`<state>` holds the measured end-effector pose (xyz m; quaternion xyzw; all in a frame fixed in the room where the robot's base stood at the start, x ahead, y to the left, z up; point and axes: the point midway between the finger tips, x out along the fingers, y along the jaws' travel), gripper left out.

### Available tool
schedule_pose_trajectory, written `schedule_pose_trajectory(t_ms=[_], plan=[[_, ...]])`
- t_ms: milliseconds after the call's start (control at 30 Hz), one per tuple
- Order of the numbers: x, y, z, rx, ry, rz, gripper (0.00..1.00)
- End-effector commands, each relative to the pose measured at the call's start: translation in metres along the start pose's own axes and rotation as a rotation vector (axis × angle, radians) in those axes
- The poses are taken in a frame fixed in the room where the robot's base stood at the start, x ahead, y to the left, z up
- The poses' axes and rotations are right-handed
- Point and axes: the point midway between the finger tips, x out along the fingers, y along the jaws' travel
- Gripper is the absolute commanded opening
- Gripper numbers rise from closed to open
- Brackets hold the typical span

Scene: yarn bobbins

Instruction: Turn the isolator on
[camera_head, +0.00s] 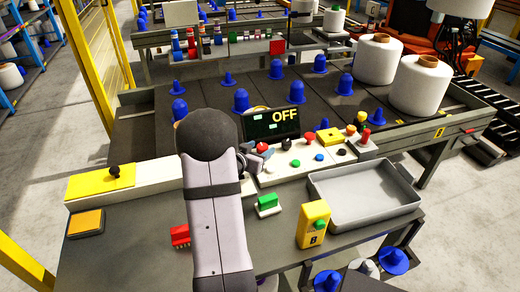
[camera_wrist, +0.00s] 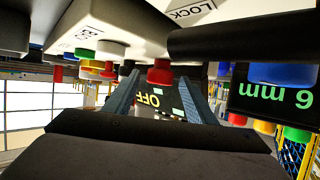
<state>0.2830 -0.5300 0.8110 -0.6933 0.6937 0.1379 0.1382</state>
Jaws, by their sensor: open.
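A row of controls runs along the pale console (camera_head: 283,183), and a dark display (camera_head: 272,125) behind it reads OFF. A red knob (camera_head: 262,146) sits on the console close to my gripper (camera_head: 257,161), which my arm partly hides. No label tells me for sure which control is the isolator. In the wrist view, which is upside down, my gripper (camera_wrist: 158,82) is open with nothing held. A red control (camera_wrist: 159,72) shows between its two fingers, apart from them as far as I can tell. A LOCK label (camera_wrist: 193,10) and OFF display (camera_wrist: 150,98) also show.
Red (camera_head: 309,137), green (camera_head: 295,163) and black (camera_head: 286,144) controls stand nearby. A yellow plate (camera_head: 100,183) with a black knob is left.

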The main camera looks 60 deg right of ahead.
Motion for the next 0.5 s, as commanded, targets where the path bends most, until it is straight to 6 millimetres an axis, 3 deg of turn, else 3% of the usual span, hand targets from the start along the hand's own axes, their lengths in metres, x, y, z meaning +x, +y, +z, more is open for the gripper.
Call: schedule_pose_trajectory(t_ms=[333,500], plan=[[0.0041,0.0000,0.0000,0.000,0.000,-0.001,0.51],[0.0040,0.0000,-0.0001,0.000,0.000,-0.001,0.12]])
